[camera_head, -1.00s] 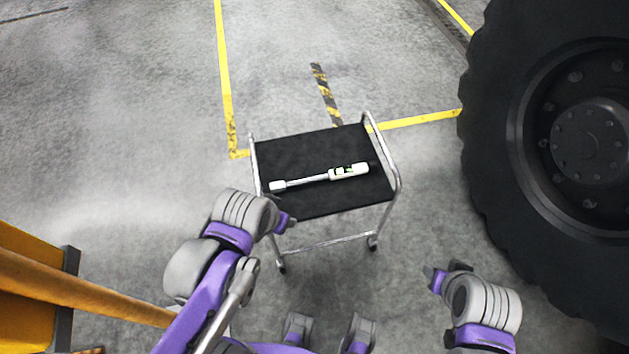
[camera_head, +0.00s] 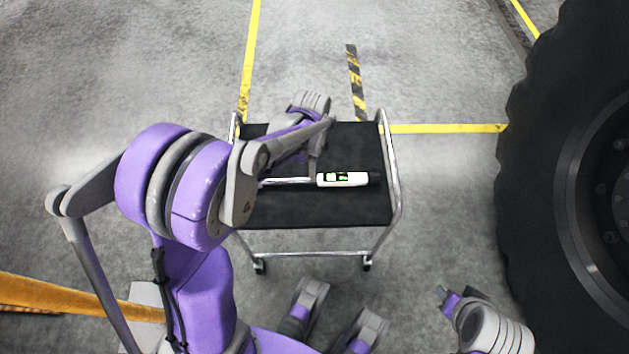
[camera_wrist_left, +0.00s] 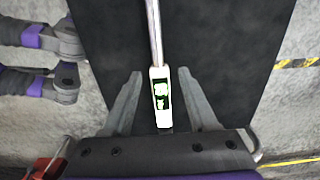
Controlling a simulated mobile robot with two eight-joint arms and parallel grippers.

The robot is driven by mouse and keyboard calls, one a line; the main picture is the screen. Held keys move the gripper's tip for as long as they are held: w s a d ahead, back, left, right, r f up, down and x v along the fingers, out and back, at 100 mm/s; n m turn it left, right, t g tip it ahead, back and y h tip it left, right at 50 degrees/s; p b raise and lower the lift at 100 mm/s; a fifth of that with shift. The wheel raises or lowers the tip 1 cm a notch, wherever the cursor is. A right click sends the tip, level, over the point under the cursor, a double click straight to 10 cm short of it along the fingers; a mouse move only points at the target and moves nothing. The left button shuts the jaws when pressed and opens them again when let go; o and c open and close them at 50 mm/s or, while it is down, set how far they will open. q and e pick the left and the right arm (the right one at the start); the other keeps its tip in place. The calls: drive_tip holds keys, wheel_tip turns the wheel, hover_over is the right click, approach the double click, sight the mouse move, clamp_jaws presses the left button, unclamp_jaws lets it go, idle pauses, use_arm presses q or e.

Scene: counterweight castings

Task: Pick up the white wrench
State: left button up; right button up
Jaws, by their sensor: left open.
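The white wrench (camera_head: 343,179) lies on the black top of a metal-framed cart (camera_head: 350,208). Its thick white handle with a small green-and-black display is on the right, and its thin silver shaft runs left behind my arm, which hides the far end. My left gripper (camera_head: 314,172) is over the cart at the wrench. In the left wrist view, my left gripper (camera_wrist_left: 160,98) is open, with one finger on each side of the wrench handle (camera_wrist_left: 161,98) and gaps between. My right gripper (camera_head: 443,292) is low at the right, away from the cart; its finger opening is unclear.
The cart has raised silver rails (camera_head: 390,165) at its left and right sides. A large black tyre (camera_head: 560,180) stands to the right. Yellow floor lines (camera_head: 450,128) run behind the cart. An orange bar (camera_head: 60,295) is at the lower left.

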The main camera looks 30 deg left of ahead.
sight(306, 181)
use_arm(q)
drive_tip(key=f, duration=0.2)
drive_tip(key=f+b, duration=0.1)
drive_tip(key=f, duration=0.2)
drive_tip(key=f+b, duration=0.1)
drive_tip(key=f, duration=0.1)
drive_tip(key=shift+d+f, duration=0.25)
drive_tip(key=shift+d, duration=0.1)
clamp_jaws()
drive_tip(key=shift+r, duration=0.1)
idle(0.9)
